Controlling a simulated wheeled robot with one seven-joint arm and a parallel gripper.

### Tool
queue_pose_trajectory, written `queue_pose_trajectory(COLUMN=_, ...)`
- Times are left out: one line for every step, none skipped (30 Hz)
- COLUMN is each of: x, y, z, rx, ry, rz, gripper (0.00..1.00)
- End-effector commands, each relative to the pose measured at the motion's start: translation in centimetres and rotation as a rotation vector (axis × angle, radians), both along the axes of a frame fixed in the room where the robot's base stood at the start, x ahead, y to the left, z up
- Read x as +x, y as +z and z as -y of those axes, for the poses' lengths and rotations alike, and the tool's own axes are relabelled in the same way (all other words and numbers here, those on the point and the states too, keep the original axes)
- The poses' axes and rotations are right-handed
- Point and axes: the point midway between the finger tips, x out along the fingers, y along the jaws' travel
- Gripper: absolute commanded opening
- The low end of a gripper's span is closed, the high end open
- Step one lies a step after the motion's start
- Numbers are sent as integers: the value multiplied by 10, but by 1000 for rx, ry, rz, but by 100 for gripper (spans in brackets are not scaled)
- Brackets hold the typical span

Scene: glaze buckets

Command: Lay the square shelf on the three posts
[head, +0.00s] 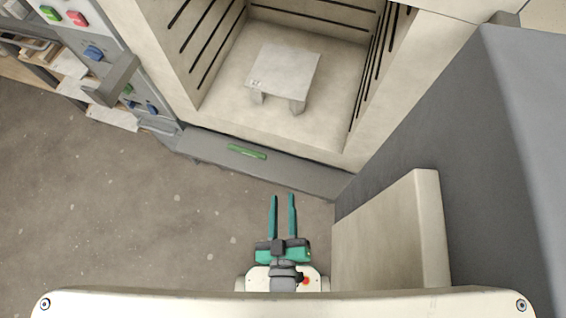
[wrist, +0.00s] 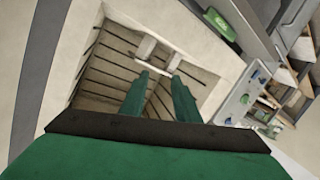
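The square shelf (head: 285,68) is a pale flat slab with a small dark mark near its left corner. In the head view it lies level inside the kiln on short posts. Two posts show under its front edge, a left post (head: 258,98) and a right post (head: 298,106); any third post is hidden under the slab. Two pale blocks, which look like the posts, show in the wrist view (wrist: 146,47). My gripper (head: 283,197) has teal fingers, apart with nothing between them. It is outside the kiln, in front of its sill and clear of the shelf.
The kiln (head: 240,62) is open at the front, with slotted side walls and a grey sill (head: 270,167) bearing a green label. A thick open door (head: 425,230) stands to the right. A control panel (head: 120,70) is at the left. The floor before the sill is clear.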

Motion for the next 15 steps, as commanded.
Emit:
queue_pose_trajectory(x=-17, y=5, z=0, rx=65, ry=-14, rz=-17, gripper=29)
queue_pose_trajectory(x=-24, y=7, z=0, rx=105, ry=-22, rz=-23, gripper=29)
queue_pose_trajectory(x=-33, y=11, z=0, rx=152, ry=-34, rz=-30, gripper=29)
queue_pose_trajectory(x=-39, y=14, z=0, rx=185, ry=-41, rz=-33, gripper=29)
queue_pose_trajectory(x=-44, y=17, z=0, rx=215, ry=-49, rz=-37, gripper=29)
queue_pose_trajectory(x=-50, y=20, z=0, rx=251, ry=-57, rz=-42, gripper=29)
queue_pose_trajectory(x=-54, y=22, z=1, rx=272, ry=-62, rz=-45, gripper=29)
queue_pose_trajectory(x=-56, y=24, z=1, rx=291, ry=-67, rz=-45, gripper=29)
queue_pose_trajectory(x=-59, y=26, z=1, rx=311, ry=-72, rz=-47, gripper=29)
queue_pose_trajectory(x=-61, y=27, z=1, rx=322, ry=-75, rz=-49, gripper=29)
queue_pose_trajectory(x=-62, y=28, z=1, rx=331, ry=-77, rz=-50, gripper=29)
queue_pose_trajectory(x=-63, y=29, z=1, rx=339, ry=-79, rz=-50, gripper=29)
queue_pose_trajectory(x=-64, y=29, z=1, rx=343, ry=-80, rz=-51, gripper=29)
queue_pose_trajectory(x=-64, y=29, z=1, rx=345, ry=-80, rz=-51, gripper=29)
queue_pose_trajectory(x=-64, y=29, z=1, rx=345, ry=-80, rz=-51, gripper=29)
